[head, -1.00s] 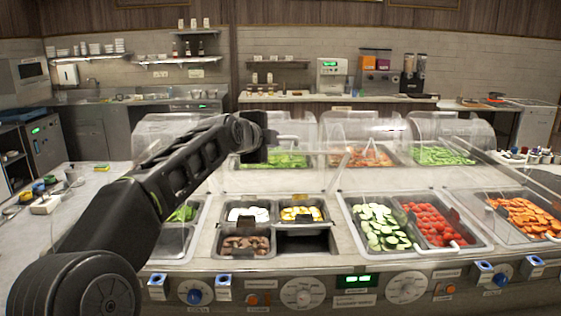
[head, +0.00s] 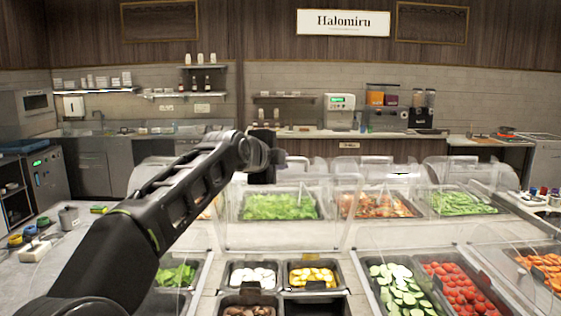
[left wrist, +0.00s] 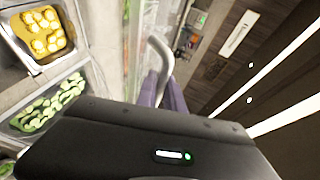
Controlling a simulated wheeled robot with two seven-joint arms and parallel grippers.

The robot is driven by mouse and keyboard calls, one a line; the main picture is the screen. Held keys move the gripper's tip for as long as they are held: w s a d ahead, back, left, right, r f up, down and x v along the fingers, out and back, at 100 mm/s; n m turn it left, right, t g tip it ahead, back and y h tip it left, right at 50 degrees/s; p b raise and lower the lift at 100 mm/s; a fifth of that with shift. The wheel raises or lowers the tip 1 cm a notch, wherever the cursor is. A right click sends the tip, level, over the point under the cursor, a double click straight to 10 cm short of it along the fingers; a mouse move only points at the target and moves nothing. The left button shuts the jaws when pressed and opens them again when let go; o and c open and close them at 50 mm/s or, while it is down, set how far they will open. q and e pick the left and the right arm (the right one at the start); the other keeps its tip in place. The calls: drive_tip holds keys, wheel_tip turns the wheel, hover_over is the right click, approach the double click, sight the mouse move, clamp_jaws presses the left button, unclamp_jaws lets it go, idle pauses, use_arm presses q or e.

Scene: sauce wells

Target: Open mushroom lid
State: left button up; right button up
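A block of small wells sits at the bottom centre of the head view. One holds white pieces (head: 251,275) that may be mushrooms, and one holds brown chunks (head: 248,311); I cannot tell which are the mushrooms. A clear lid panel (head: 285,235) stands raised behind these wells. My left gripper (head: 274,160) is at the height of its upper edge. In the left wrist view, a grey curved handle (left wrist: 160,52) runs down between the two close fingers (left wrist: 163,92), which appear shut on it. The contact is partly hidden by the gripper body. My right gripper is out of view.
A yellow-filled well (head: 312,275) is beside the white pieces. Cucumber (head: 400,290) and tomato (head: 462,288) trays lie to the right. Behind are trays of greens (head: 278,206) under clear covers. A light counter (head: 70,245) with small items is at left.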

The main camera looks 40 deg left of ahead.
use_arm(q)
drive_tip(key=shift+o, duration=0.8)
drive_tip(key=shift+s, duration=0.15)
drive_tip(key=b+v, duration=0.2)
drive_tip(key=v, duration=0.5)
drive_tip(key=shift+s+b, duration=0.2)
drive_tip(key=shift+b, duration=0.1)
